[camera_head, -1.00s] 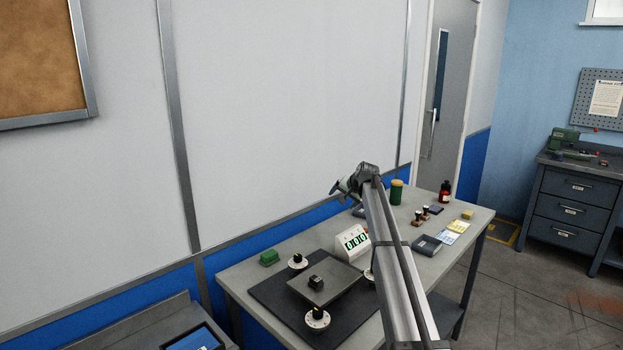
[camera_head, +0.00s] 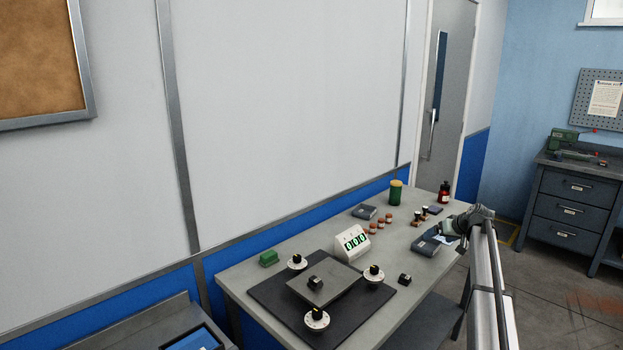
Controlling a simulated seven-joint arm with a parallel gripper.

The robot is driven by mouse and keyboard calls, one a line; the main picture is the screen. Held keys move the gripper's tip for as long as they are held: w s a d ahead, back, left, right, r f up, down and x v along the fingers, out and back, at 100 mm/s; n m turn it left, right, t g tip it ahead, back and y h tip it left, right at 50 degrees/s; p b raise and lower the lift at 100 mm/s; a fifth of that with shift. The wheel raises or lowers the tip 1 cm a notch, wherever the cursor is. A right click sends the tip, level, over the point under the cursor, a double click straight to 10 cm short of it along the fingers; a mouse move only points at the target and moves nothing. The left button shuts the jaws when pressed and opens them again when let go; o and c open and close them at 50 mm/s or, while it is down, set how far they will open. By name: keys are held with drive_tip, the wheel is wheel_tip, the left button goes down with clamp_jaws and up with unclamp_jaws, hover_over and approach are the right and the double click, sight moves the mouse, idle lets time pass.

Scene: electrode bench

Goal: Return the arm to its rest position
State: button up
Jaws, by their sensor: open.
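My arm rises at the lower right, over the right end of the grey bench (camera_head: 235,285). My gripper (camera_head: 446,228) is at its end, small in view, and open. It hangs above or beside a dark box (camera_head: 426,246) and partly hides what lies behind it; I cannot tell the exact gap. No object shows in the gripper.

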drive_tip(key=s+d+f+n+g, duration=0.1)
drive_tip(key=s+d+f+n, duration=0.1)
drive_tip(key=s+f+n, duration=0.3)
drive_tip(key=s+d+f+g+y, duration=0.1)
drive_tip(key=s+d+f, duration=0.15)
drive_tip(key=s, duration=0.35)
drive_tip(key=s+d+f+n+g, duration=0.1)
drive_tip(key=s+d+f+n, duration=0.2)
drive_tip(key=s, duration=0.3)
drive_tip(key=s+a+f+m+g, duration=0.1)
drive_tip(key=s+a+f+g, duration=0.1)
drive_tip(key=s+a+f, duration=0.7)
drive_tip(key=s+a+f+m+g, duration=0.2)
drive_tip(key=s+a+f, duration=0.4)
drive_tip(key=f, duration=0.5)
drive_tip(key=s+a+f+m+g, duration=0.1)
drive_tip(key=s+a+f+g, duration=0.1)
drive_tip(key=s+a+f, duration=0.6)
drive_tip(key=s+a+f+m+g+h, duration=0.1)
drive_tip(key=s+a+f, duration=0.3)
drive_tip(key=s, duration=0.7)
drive_tip(key=s+a+f+m+g+h, duration=0.1)
drive_tip(key=s+a+f+m+g, duration=0.1)
drive_tip(key=s, duration=0.9)
drive_tip(key=s+a+f+m+g+h, duration=0.1)
drive_tip(key=s+a+f+g+h, duration=0.1)
drive_tip(key=s+a+f, duration=0.4)
drive_tip(key=s+a, duration=0.2)
drive_tip(key=s, duration=0.3)
drive_tip(key=shift+f+g, duration=0.4)
